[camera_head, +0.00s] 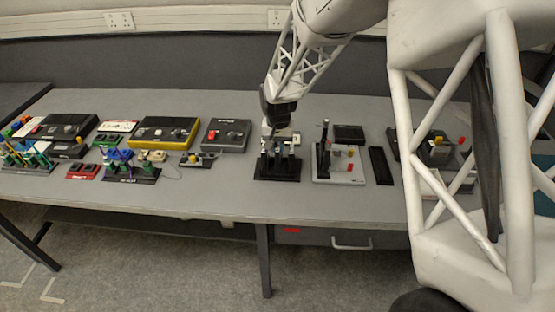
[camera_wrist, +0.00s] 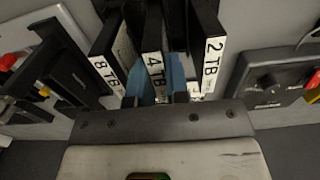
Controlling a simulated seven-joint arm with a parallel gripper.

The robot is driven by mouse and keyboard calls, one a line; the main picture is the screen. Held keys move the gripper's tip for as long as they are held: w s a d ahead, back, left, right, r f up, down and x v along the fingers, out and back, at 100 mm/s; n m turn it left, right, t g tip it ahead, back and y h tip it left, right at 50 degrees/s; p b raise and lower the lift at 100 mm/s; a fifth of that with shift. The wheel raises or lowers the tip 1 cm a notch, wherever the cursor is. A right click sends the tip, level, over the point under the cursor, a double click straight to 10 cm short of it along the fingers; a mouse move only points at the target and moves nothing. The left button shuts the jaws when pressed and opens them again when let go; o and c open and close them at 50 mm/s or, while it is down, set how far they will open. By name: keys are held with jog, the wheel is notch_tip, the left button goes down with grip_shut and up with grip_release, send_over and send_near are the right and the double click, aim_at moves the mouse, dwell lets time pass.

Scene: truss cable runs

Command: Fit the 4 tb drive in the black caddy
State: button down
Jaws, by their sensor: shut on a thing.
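My gripper (camera_head: 278,142) is over the black drive rack (camera_head: 278,177) near the table's front edge. In the wrist view its blue fingertips (camera_wrist: 161,82) are shut on the 4 TB drive (camera_wrist: 153,55), a thin black slab with a white label. The 8 TB drive (camera_wrist: 107,72) and the 2 TB drive (camera_wrist: 211,62) stand on either side of it. I cannot tell whether the 4 TB drive is seated or slightly raised. A black upright holder, seemingly the caddy (camera_head: 323,152), stands on a pale board right of the rack; it also shows at left in the wrist view (camera_wrist: 62,72).
The pale board (camera_head: 345,178) carries red and yellow knobs. A dark flat strip (camera_head: 380,166) lies to its right. A grey box with a knob (camera_head: 226,135) stands left of the rack. More devices crowd the left side. My arm hides part of the right side.

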jog(key=shift+r, duration=2.15)
jog(key=shift+r, duration=0.15)
jog(key=shift+r, duration=1.9)
jog(key=w+d+r, duration=0.4)
jog(key=w+d, duration=0.5)
jog(key=d, duration=0.3)
jog(key=w+d+r, duration=0.5)
jog(key=w+d, duration=0.3)
jog(key=d, duration=0.3)
jog(key=s+a+f+n, duration=0.2)
jog(key=s+a+f, duration=0.2)
jog(key=s+a, duration=0.7)
jog(key=shift+s+d+f+m, duration=0.25)
jog(key=shift+d+f+m, duration=0.1)
jog(key=shift+d, duration=0.3)
jog(key=shift+s+d+f+m, duration=0.25)
jog(key=shift+d+f+m, duration=0.05)
jog(key=shift+d, duration=0.4)
jog(key=shift+s+d+f+m, duration=0.25)
jog(key=shift+d+f+m, duration=0.1)
jog(key=shift+d, duration=0.3)
